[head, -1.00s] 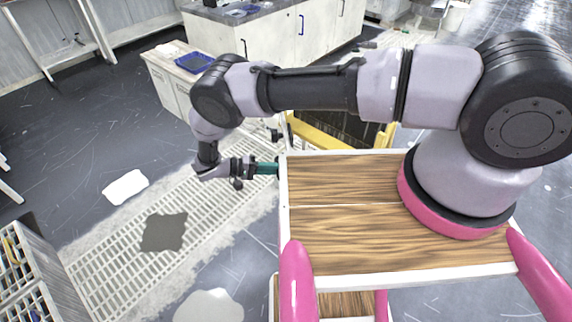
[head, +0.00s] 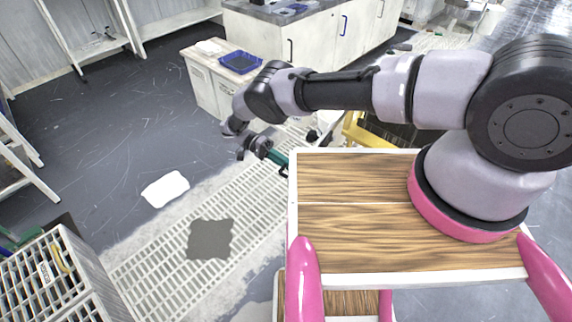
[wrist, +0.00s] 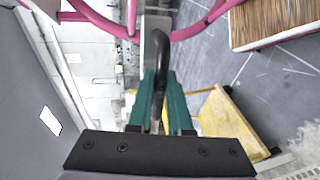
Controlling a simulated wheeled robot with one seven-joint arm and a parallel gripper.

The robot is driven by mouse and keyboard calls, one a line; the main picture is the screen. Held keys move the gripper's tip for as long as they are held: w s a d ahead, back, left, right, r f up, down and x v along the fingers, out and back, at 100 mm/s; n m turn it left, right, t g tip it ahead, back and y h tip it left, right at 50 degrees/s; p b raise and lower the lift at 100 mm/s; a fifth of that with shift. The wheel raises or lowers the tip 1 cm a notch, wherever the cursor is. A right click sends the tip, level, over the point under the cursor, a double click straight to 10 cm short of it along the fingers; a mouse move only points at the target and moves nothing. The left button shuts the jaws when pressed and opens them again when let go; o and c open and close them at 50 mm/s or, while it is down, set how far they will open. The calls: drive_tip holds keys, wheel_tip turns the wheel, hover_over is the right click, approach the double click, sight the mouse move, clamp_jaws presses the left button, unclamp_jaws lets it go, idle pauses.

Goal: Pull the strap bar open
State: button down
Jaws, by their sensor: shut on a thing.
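A dark curved bar (wrist: 160,76), which I take to be the strap bar, shows in the wrist view between the teal fingers. It rises from between the fingers and bends over near a pale grey strip (wrist: 154,46). My gripper (wrist: 161,88) is shut on this bar. In the head view my gripper (head: 276,157) is beside the left edge of the wood-topped deck, pointing down and right. There the bar's far end and its mount are hidden or too small to make out.
A yellow-framed unit (head: 356,131) stands behind the deck, partly hidden by my arm; its yellow panel (wrist: 222,120) is close right of the fingers in the wrist view. A low cabinet with a blue tray (head: 240,62) stands behind. Floor at left is mostly open, with grating (head: 165,270).

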drive_tip(key=shift+w+a, duration=0.15)
drive_tip(key=shift+w, duration=0.1)
drive_tip(key=c, duration=0.8)
unclamp_jaws()
drive_tip(key=shift+c, duration=0.2)
